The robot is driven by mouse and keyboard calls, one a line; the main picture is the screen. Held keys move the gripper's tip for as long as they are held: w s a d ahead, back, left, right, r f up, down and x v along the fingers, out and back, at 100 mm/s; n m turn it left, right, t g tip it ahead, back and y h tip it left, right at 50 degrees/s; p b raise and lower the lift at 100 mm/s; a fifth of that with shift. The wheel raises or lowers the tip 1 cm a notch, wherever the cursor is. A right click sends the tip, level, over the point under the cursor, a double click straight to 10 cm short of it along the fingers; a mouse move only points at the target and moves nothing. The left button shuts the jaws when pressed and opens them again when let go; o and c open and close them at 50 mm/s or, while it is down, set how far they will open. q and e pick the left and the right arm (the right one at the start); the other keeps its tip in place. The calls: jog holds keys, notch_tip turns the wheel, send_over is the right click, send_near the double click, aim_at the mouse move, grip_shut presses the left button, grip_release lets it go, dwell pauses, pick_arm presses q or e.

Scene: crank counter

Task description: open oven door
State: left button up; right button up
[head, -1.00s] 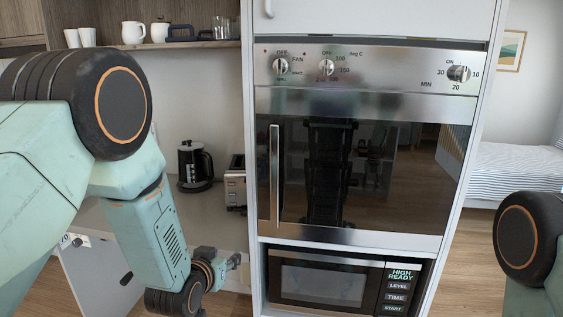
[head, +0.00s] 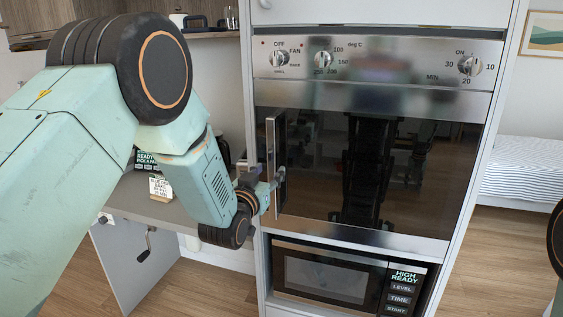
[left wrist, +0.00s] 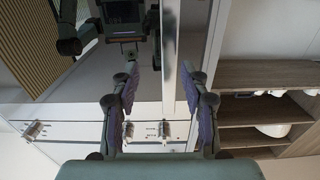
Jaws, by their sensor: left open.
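The oven door (head: 400,190) is a dark glass panel, shut flush in the tall white cabinet. Its handle (head: 270,150) is a vertical metal bar along the door's left side. My left gripper (head: 277,183) is at the handle's lower half, partly hidden by its own wrist. In the left wrist view my open left gripper (left wrist: 161,66) has a finger on each side of the handle (left wrist: 170,45), which shows in the gap nearer the right finger. I see no finger pressing on the bar, and cannot tell how deep it sits. My right gripper is out of view.
A panel with knobs (head: 380,62) is above the door, and a microwave (head: 325,277) is below. A counter (head: 165,205) with a small sign (head: 160,188) and a crank (head: 147,243) on its front stands at left. Open floor lies at right.

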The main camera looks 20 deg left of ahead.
aim_at(270, 163)
pick_arm(q)
jog(key=w, duration=0.5)
jog(key=shift+w+a+p, duration=0.15)
jog(key=shift+w+p, duration=0.2)
jog(key=shift+w, duration=0.4)
jog(key=shift+w+a+f, duration=0.1)
jog(key=shift+w+a, duration=0.05)
jog(key=shift+a, duration=0.05)
jog(key=shift+a+f, duration=0.1)
jog(key=shift+a, duration=0.55)
jog(key=shift+d, duration=0.85)
jog(key=shift+c, duration=1.4)
jog(key=shift+w+a, duration=0.1)
jog(key=shift+c, duration=0.9)
jog(key=shift+a, duration=0.5)
jog(key=shift+c, duration=2.2)
jog(key=shift+d, duration=0.35)
grip_shut()
jog(key=shift+a, duration=0.2)
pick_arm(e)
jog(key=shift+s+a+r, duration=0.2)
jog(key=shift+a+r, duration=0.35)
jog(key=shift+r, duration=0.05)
